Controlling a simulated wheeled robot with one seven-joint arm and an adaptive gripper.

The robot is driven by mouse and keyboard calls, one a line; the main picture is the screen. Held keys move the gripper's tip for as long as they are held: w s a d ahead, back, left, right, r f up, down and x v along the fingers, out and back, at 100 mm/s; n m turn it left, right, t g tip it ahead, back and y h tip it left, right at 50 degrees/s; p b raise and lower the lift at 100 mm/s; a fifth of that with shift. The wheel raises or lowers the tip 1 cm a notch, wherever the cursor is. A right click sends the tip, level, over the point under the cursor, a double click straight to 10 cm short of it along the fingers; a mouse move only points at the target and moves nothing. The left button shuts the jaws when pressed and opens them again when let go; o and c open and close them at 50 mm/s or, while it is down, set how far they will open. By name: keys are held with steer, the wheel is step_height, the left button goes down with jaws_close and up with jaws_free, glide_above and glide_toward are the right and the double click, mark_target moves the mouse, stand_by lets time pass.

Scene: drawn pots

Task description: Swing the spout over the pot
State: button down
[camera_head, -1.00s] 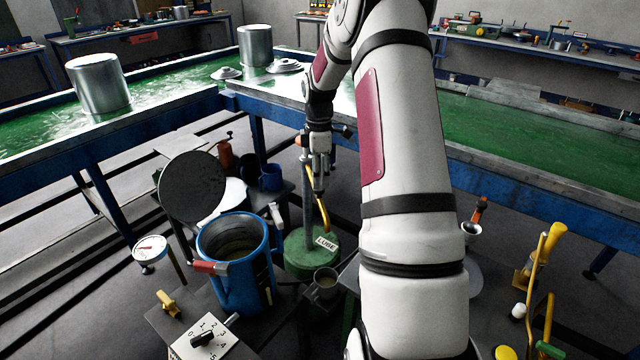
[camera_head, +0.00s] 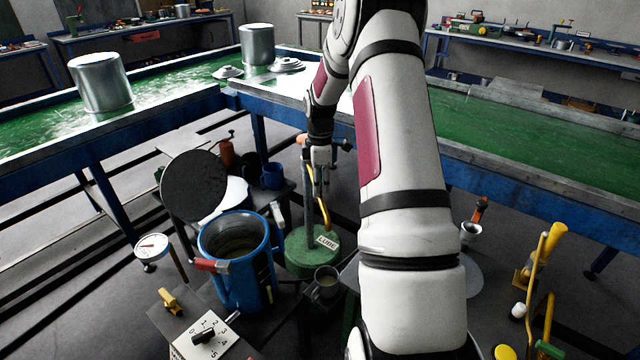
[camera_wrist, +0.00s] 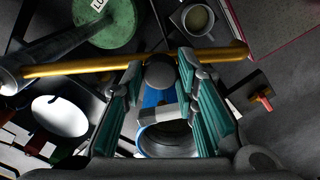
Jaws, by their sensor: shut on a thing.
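The spout (camera_head: 325,207) is a bent yellow pipe on a grey post (camera_head: 309,205) that rises by a green drum marked LUBE (camera_head: 303,262). In the wrist view the yellow spout (camera_wrist: 95,66) runs across from the post (camera_wrist: 50,48) at left to its free end at right. My gripper (camera_head: 320,168), also in the wrist view (camera_wrist: 160,65), is shut on the spout; the exact contact is partly hidden. The blue pot (camera_head: 250,290) stands open left of the drum, and its blue side shows between my fingers (camera_wrist: 151,98). The spout's end hangs over the drum's side, apart from the pot.
A round dark lid (camera_head: 193,186) stands raised behind the pot. A grey mug (camera_head: 326,282) is right of the pot. A dial plate (camera_head: 205,337) and gauge (camera_head: 151,247) are at the left. A blue-framed green bench (camera_head: 560,160) lies behind.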

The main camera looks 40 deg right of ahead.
steer(key=shift+w+a, duration=0.1)
steer(key=shift+w+a+m, duration=0.35)
steer(key=shift+a+m, duration=0.05)
steer(key=shift+a, duration=0.1)
steer(key=w+a+m+b, duration=0.8)
steer(key=w+m+b, duration=0.1)
steer(key=w, duration=0.4)
steer(key=shift+w, duration=0.25)
steer(key=shift+w+a, duration=0.1)
steer(key=c, duration=1.2)
jaws_free()
steer(key=shift+w, duration=0.1)
steer(key=shift+c, duration=0.2)
